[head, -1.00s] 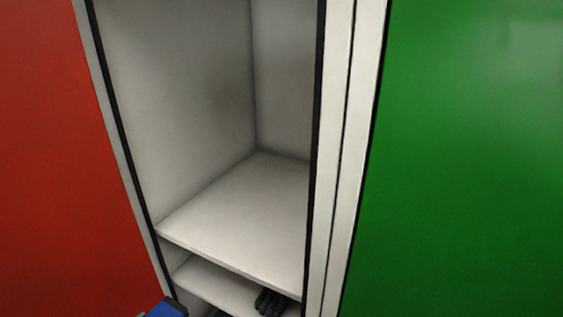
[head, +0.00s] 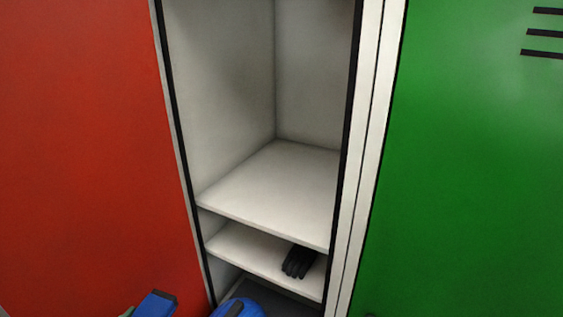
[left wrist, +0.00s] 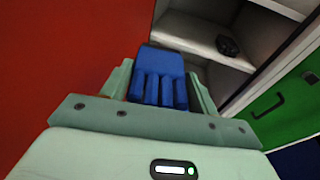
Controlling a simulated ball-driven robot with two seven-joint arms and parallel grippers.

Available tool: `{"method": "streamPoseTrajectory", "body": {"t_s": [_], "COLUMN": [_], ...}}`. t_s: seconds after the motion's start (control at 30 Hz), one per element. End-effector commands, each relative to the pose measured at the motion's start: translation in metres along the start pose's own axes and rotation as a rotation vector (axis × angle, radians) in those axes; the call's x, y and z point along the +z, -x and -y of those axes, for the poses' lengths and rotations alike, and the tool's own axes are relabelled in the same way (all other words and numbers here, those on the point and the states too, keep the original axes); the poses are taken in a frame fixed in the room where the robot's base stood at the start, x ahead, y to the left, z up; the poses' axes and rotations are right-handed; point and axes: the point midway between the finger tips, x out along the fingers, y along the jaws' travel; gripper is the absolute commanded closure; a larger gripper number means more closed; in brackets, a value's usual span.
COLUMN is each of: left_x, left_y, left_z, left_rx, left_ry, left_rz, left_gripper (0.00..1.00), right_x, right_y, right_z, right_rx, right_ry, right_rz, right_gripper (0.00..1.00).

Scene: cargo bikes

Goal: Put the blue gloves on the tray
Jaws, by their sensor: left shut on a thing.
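The blue gloves (left wrist: 160,75) are between the fingers of my left gripper (left wrist: 158,82), which is shut on them, with their fingers lying toward the palm. In the head view the blue gloves (head: 155,304) show at the bottom edge, in front of the red door. My left gripper is mostly below that view; only a sliver of it shows beside the gloves. The tray is not in any view. My right gripper is not in view.
An open white locker (head: 268,185) stands between a red door (head: 80,150) and a green door (head: 470,170). Black gloves (head: 299,262) lie on its lower shelf (head: 240,248). A blue rounded thing (head: 238,307) sits at its bottom. The upper shelf is empty.

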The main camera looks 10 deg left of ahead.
Motion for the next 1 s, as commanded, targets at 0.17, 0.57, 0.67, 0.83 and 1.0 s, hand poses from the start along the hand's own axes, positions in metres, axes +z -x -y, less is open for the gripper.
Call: {"method": "streamPoseTrajectory", "body": {"t_s": [0.17,0.57,0.67,0.83,1.0], "left_x": [-0.001,-0.041,-0.052,-0.058,-0.057], "left_y": [-0.005,-0.028,-0.034,-0.044,-0.049], "left_z": [0.005,0.070,0.094,0.118,0.118], "left_rx": [0.085,0.235,0.212,0.156,0.156], "left_ry": [0.015,0.042,0.036,0.025,0.024], "left_rz": [0.002,0.002,0.002,0.000,0.001], "left_gripper": [0.64,0.64,0.64,0.64,0.64], "right_x": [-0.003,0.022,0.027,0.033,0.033], "right_y": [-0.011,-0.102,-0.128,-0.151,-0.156], "right_z": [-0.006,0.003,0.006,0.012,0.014], "right_rx": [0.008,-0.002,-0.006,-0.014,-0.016], "right_ry": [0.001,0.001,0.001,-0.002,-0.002], "right_rz": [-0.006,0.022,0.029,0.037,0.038], "right_gripper": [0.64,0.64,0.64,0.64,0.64]}}
